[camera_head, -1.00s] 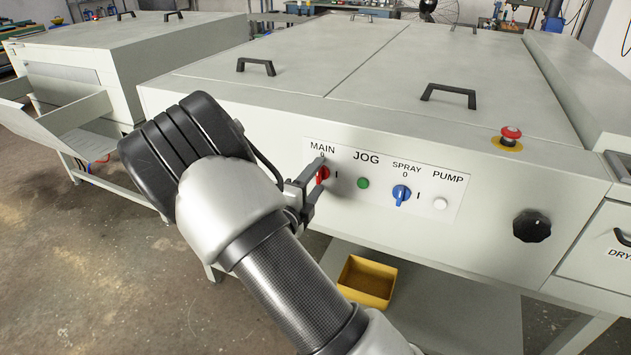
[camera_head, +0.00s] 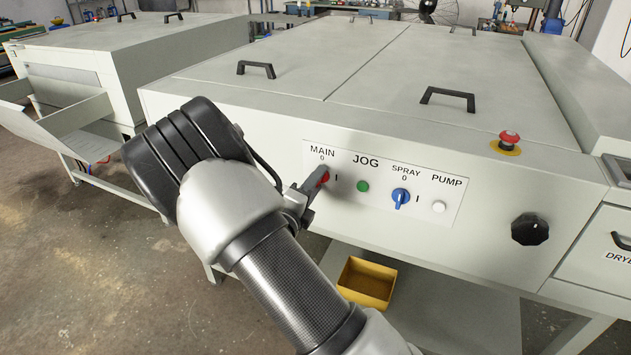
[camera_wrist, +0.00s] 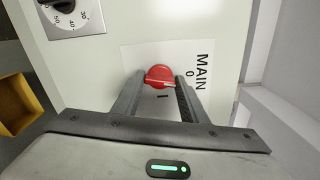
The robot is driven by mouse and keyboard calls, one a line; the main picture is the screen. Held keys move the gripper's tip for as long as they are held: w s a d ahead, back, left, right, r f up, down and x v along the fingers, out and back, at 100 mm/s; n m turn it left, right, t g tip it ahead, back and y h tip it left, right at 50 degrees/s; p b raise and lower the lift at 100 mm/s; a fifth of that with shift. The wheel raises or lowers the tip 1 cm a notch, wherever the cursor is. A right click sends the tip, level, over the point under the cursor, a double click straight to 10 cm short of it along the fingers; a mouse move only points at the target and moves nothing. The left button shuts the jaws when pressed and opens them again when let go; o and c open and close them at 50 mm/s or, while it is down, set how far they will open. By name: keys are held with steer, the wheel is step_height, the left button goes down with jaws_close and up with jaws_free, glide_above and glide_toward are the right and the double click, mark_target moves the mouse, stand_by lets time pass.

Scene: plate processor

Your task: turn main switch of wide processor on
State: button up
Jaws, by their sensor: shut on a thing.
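The red MAIN switch (camera_head: 324,178) is on the front panel of the wide processor (camera_head: 240,112), under the MAIN label with its 0 mark; the I mark is to its right. My gripper (camera_head: 321,174) is at the switch, and its fingers partly hide the knob in the head view. In the wrist view, the red knob (camera_wrist: 159,76) sits between my two fingertips (camera_wrist: 160,80), which are shut on it. A white line shows on the knob, but its exact angle is hard to read.
Right of the switch are the green JOG button (camera_head: 362,187), blue SPRAY switch (camera_head: 400,197), white PUMP button (camera_head: 438,207) and black dial (camera_head: 530,228). A red emergency button (camera_head: 509,137) is on top. A yellow bin (camera_head: 366,283) sits below. Another processor (camera_head: 130,45) stands left.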

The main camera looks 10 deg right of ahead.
steer(key=shift+m+b, duration=1)
steer(key=shift+m, duration=6.7)
steer(key=o, duration=1)
steer(key=shift+o, duration=0.2)
steer(key=shift+s+a, duration=0.1)
steer(key=p+v, duration=0.2)
steer(key=v, duration=1.5)
steer(key=shift+s+r, duration=0.1)
